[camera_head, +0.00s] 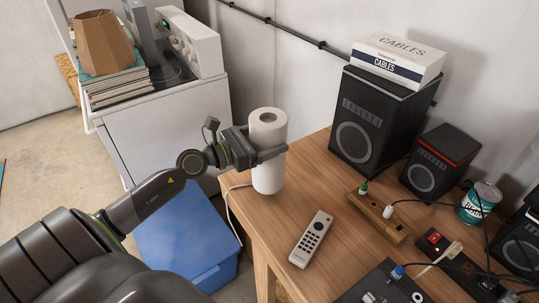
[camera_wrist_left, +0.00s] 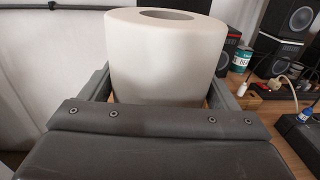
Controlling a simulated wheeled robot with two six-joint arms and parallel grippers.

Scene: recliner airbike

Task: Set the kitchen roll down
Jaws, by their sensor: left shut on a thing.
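The white kitchen roll (camera_head: 267,176) is upright at the far left corner of the wooden table (camera_head: 290,205). My left gripper (camera_head: 272,153) is shut around the roll at about its middle, with a finger on each side. In the left wrist view the roll (camera_wrist_left: 160,60) fills the space between the fingers, its hollow core facing up. The roll's base appears at the tabletop near the edge; I cannot tell whether it touches. My right gripper is not in view.
A remote (camera_head: 311,239) lies in front of the roll. A large speaker (camera_head: 368,128) with a cables box (camera_head: 398,58) on top stands at the back. A blue bin (camera_head: 185,240) is below, left of the table.

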